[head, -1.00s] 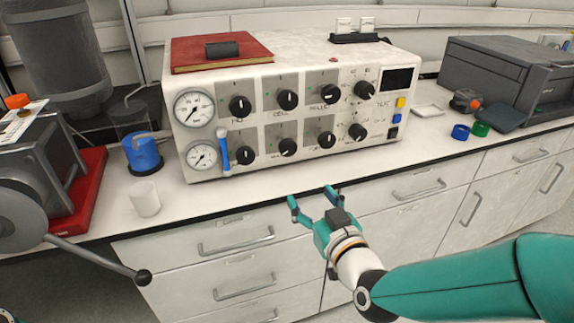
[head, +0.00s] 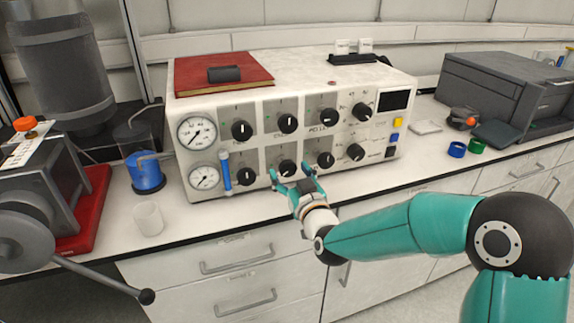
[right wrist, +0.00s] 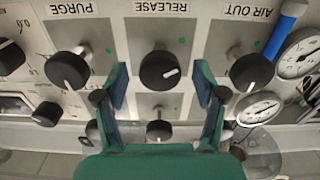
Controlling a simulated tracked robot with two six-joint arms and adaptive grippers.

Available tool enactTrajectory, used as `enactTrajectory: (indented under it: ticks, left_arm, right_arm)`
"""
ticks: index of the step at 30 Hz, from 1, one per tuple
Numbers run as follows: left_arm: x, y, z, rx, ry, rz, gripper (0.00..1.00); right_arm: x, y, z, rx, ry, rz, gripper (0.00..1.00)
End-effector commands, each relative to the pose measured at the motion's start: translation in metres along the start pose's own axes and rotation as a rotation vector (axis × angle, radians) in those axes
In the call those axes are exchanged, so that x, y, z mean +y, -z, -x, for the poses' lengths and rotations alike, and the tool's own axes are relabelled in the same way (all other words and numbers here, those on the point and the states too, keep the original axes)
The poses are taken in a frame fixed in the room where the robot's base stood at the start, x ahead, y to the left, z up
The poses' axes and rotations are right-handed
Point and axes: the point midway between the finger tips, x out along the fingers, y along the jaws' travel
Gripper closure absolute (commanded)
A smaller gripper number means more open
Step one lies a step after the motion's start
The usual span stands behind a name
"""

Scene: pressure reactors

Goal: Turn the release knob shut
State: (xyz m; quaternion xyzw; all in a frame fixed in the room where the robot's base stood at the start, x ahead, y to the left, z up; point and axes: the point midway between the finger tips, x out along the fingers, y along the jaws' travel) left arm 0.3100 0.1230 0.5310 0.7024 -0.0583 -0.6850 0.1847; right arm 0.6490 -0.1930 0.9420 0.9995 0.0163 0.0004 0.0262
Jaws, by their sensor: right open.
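The release knob (head: 287,168) is a round black knob in the lower row of the white control box's front. In the right wrist view, where the lettering is upside down, the release knob (right wrist: 158,71) sits under the label RELEASE, its white mark toward the picture's right. My right gripper (head: 291,173) is open in front of it. In the right wrist view, its teal fingers (right wrist: 161,85) stand apart on either side of the knob, with gaps. I cannot tell whether the fingertips reach as deep as the knob. My left gripper is not in view.
The PURGE knob (right wrist: 68,70) and AIR OUT knob (right wrist: 250,72) flank the release knob closely. A blue-filled tube (head: 225,172) and gauges (head: 197,132) are at the box's left. A white cup (head: 148,219) stands on the bench. A red book (head: 222,73) lies on top.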

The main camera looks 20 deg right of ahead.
Motion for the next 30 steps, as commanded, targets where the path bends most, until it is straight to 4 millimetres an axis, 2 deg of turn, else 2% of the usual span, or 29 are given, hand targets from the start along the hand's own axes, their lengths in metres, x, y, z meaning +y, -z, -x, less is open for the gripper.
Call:
enactTrajectory:
  ticks: [6,16,17,27,30]
  left_arm:
    - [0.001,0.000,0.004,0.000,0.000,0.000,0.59]
    - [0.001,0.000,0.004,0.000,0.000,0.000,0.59]
    - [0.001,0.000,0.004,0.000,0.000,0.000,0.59]
    - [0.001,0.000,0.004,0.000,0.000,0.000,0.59]
    - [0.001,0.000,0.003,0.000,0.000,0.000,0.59]
  right_arm:
    - [0.000,0.000,-0.021,0.000,0.000,0.000,0.30]
    - [-0.001,0.000,-0.024,-0.001,0.002,0.000,0.30]
    - [-0.001,0.000,-0.024,-0.001,0.002,0.000,0.33]
    - [-0.001,0.000,-0.024,-0.001,0.002,0.000,0.90]
    - [-0.001,0.000,-0.024,0.000,0.002,-0.002,0.91]
